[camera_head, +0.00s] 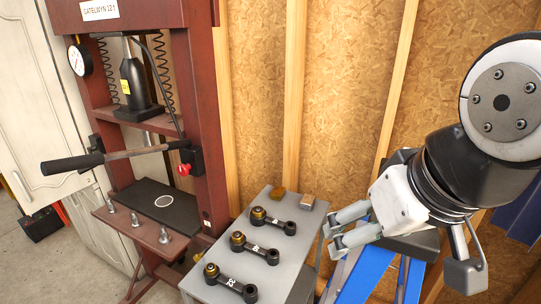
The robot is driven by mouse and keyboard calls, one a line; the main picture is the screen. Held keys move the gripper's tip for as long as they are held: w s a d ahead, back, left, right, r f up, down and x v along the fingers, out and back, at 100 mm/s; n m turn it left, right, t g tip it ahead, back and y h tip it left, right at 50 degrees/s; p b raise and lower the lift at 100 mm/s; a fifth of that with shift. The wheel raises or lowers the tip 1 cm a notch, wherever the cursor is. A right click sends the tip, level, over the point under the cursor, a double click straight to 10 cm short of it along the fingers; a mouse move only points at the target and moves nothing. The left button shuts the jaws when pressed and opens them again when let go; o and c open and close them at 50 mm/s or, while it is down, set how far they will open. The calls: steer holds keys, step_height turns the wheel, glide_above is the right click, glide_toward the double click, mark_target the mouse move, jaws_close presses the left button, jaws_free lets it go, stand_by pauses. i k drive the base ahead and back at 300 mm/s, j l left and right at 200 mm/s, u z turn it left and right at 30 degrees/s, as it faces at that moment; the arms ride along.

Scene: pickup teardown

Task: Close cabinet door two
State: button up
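A white panelled cabinet door (36,115) is at the far left, partly cut off by the frame edge. It stands swung out at an angle from the white cabinet (99,237) behind it, so it looks open. A small handle (21,183) shows near its lower left. No door number is readable. My gripper (337,239) is at the right, beside the grey cart, with its two grey fingers apart and nothing between them. It is far from the door, with the press between them.
A red shop press (207,120) with a long lever handle (130,155) stands between door and gripper. A grey cart (213,288) carries black rods and small blocks. A blue stepladder (362,279) is under my gripper. Concrete floor (38,268) shows at lower left.

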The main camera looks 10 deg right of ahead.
mark_target(37, 126)
steer(key=u, duration=2.05)
steer(key=i+u, duration=0.15)
steer(key=i, duration=1.3)
steer(key=i+z, duration=0.1)
steer(key=i, duration=0.45)
steer(key=i+j+z, duration=0.1)
steer(key=i, duration=0.45)
steer(key=i+j+z, duration=0.15)
steer(key=i, duration=0.35)
steer(key=i+z, duration=0.1)
steer(key=z, duration=0.65)
